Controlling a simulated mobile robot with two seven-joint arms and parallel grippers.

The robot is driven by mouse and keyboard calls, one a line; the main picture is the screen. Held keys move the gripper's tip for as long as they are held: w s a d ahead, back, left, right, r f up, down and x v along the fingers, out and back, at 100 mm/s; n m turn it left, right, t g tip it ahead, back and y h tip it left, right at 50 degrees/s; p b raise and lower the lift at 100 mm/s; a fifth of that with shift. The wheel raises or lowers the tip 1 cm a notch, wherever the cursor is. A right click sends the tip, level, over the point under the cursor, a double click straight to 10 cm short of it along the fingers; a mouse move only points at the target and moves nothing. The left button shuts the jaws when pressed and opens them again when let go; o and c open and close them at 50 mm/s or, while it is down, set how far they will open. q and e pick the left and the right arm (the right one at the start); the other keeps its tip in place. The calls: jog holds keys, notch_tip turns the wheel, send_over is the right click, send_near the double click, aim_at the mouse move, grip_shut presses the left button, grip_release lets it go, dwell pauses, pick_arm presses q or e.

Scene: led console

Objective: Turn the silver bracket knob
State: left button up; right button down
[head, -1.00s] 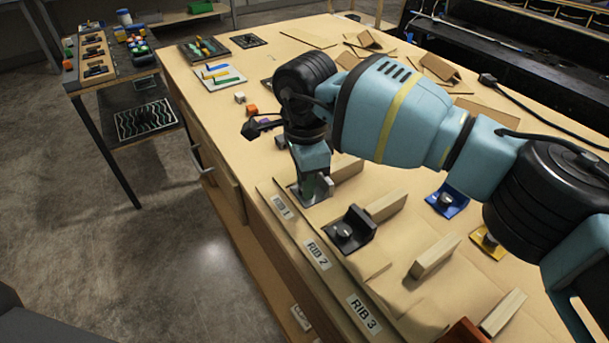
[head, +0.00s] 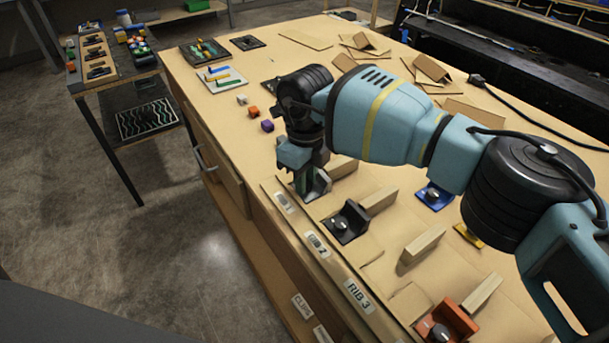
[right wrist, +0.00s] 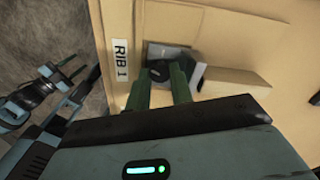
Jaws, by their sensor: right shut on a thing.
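The silver bracket (head: 322,183) stands at the RIB 1 place on the bench, partly hidden by my right gripper. In the right wrist view the silver bracket (right wrist: 197,76) has a grey upright plate beside a dark round knob (right wrist: 158,71). My right gripper (head: 303,190) points down at the bracket. In the right wrist view its green fingers (right wrist: 164,78) are shut on the knob. The head view does not show my left gripper.
A black bracket (head: 347,222) stands beside it at RIB 2, and an orange bracket (head: 445,323) is nearer. A blue bracket (head: 433,196) and a yellow bracket (head: 468,236) lie right, by wooden ribs (head: 421,245). Small cubes (head: 254,112) lie behind the gripper.

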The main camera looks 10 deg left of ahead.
jog(key=m, duration=0.2)
jog(key=r+m+p, duration=0.1)
jog(key=shift+w+m, duration=0.1)
jog(key=shift+m, duration=0.3)
jog(key=m+p, duration=0.1)
jog(key=m, duration=0.3)
jog(key=shift+m, duration=1.4)
pick_arm(q)
jog(key=shift+t, duration=0.5)
jog(key=shift+w+a+r+p, duration=0.15)
jog(key=shift+w+a+r, duration=0.05)
jog(key=shift+w+r, duration=0.75)
jog(key=shift+w+a+r+p, duration=0.15)
jog(key=shift+w+r, duration=0.55)
jog(key=shift+r, duration=0.3)
pick_arm(e)
jog(key=shift+f+m, duration=0.1)
jog(key=shift+m, duration=1.1)
jog(key=c, duration=1.6)
grip_release()
jog(key=shift+o, duration=0.5)
jog(key=shift+f, duration=0.2)
